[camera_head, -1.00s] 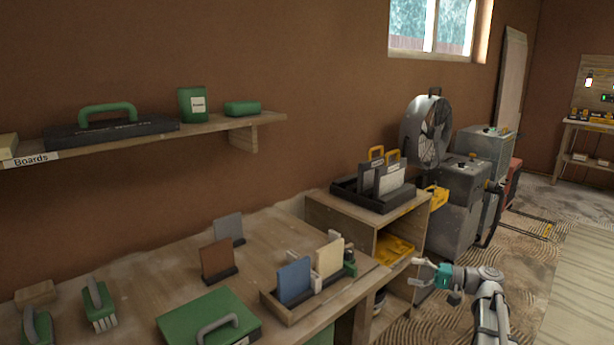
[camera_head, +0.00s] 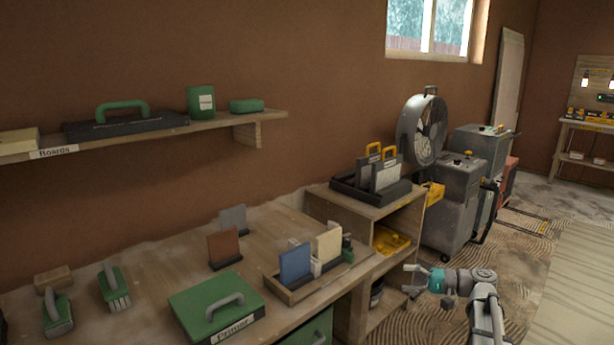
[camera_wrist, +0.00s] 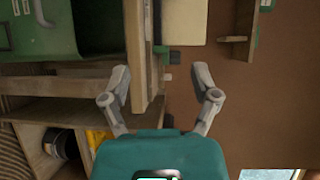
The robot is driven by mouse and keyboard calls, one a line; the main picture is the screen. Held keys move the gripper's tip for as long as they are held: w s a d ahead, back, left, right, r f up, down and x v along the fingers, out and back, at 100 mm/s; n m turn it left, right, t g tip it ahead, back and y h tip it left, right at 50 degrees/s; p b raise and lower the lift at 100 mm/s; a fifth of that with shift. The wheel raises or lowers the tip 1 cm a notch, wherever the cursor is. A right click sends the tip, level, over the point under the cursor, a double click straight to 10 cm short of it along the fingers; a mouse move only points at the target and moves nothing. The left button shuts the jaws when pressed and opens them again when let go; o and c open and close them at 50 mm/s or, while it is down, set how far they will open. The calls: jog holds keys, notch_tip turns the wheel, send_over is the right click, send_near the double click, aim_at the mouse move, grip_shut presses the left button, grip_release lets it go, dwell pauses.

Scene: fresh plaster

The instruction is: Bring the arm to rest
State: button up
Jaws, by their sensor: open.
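My gripper (camera_head: 411,279) is at the lower right in the head view, in front of the open wooden shelf unit (camera_head: 412,217). Its fingers point left, toward the workbench (camera_head: 150,255). In the wrist view my gripper (camera_wrist: 161,88) has its two grey fingers spread wide with nothing between them. The edge of the wooden bench lies beyond the fingers in that view, and I see no contact with it. My arm is bent, with its forearm coming up from the bottom edge.
A tray with blue and cream boards (camera_head: 294,263) stands at the bench's right end, beside a green Primer case (camera_head: 215,305). The shelf unit carries a black caddy (camera_head: 370,188). A fan (camera_head: 422,130) and grey machines (camera_head: 456,205) stand behind. Floor (camera_head: 525,255) is open at right.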

jog(key=s+a+f+n+g+h, duration=0.1)
jog(key=s+a+f+g+h, duration=0.15)
jog(key=a+f, duration=0.25)
jog(key=s+a+f+g+h, duration=0.1)
jog(key=s+a+f+h, duration=0.2)
jog(key=a+f, duration=0.15)
jog(key=s+f+n+g+h, duration=0.2)
jog(key=s+f+n+h, duration=0.1)
jog(key=s+f+h, duration=0.65)
notch_tip(320, 180, up, 26)
jog(key=h+p, duration=0.1)
jog(key=p, duration=2.3)
jog(key=shift+a, duration=0.2)
jog(key=shift+f+t, duration=0.15)
jog(key=shift+t, duration=0.1)
